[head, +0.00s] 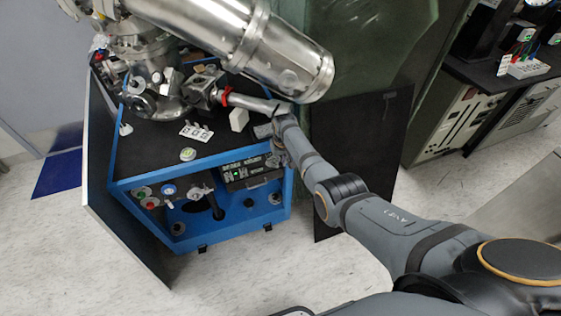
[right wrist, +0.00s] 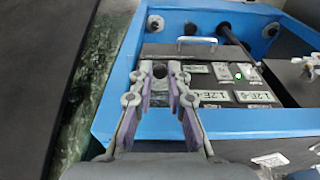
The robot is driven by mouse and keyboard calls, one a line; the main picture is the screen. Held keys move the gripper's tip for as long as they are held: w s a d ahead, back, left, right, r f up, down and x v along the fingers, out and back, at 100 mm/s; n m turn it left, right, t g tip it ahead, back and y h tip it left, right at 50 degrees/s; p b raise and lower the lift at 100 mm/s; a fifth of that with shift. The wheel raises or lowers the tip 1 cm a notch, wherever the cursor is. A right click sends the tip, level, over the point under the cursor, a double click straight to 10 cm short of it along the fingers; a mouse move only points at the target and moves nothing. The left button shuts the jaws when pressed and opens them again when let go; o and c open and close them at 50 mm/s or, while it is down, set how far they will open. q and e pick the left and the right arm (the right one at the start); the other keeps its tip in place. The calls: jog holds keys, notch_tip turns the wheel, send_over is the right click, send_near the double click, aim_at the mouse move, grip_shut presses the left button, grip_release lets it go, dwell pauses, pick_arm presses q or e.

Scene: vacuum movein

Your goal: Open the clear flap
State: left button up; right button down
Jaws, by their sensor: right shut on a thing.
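The blue-framed black cabinet (head: 250,225) stands with its front facing me. I cannot make out the clear flap's own surface; dark hinge-like pieces (head: 202,250) sit along the front's lower edge. My right gripper (head: 277,150) is at the cabinet's upper right front corner. In the right wrist view its fingers (right wrist: 168,80) stand a little apart around a small dark round part (right wrist: 160,71) between the tips. I cannot tell if this part belongs to the flap. The blue frame (right wrist: 115,90) is right beside the fingers. My left gripper is not in view.
Instrument panels (head: 245,172) and several knobs and valves sit inside the cabinet front. Metal vacuum chambers (head: 270,45) stand over its top. A dark side panel (head: 360,165) and a green curtain (head: 350,60) are to the right. The floor in front is clear.

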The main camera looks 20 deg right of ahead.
jog(key=c, duration=1.3)
grip_release()
notch_tip(320, 180, up, 7)
jog(key=s, duration=0.1)
jog(key=shift+r, duration=0.2)
jog(key=shift+s, duration=0.1)
